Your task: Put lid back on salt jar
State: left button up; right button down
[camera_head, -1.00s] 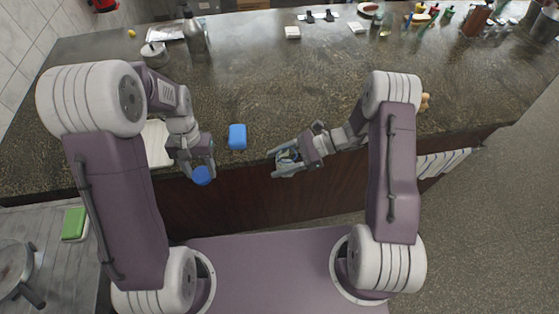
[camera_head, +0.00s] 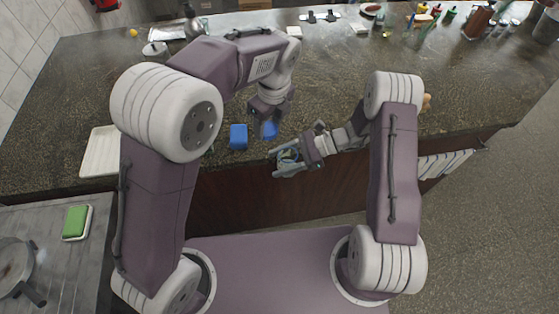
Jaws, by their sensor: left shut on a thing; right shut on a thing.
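My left gripper (camera_head: 266,122) is shut on a round blue lid (camera_head: 269,131) and holds it above the counter's front edge. My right gripper (camera_head: 282,162) is shut on a small jar (camera_head: 288,156), which it holds just off the front edge of the counter. The jar is partly hidden by the fingers, and its top is too small to make out clearly. In the picture the lid is just above and slightly left of the jar, with a gap between them.
A blue block-like item (camera_head: 238,137) stands on the counter (camera_head: 340,75) left of the lid. A white tray (camera_head: 99,152) lies at the counter's left. The middle counter is mostly clear.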

pick_arm(q)
jog(key=m, duration=0.2)
send_near(290, 146)
jog(key=s+a, duration=0.2)
jog(key=shift+w+d+f, duration=0.1)
jog(key=shift+w+d, duration=0.1)
jog(key=shift+w, duration=0.05)
jog(key=shift+f, duration=2)
jog(key=shift+f, duration=0.9)
jog(key=shift+f, duration=0.45)
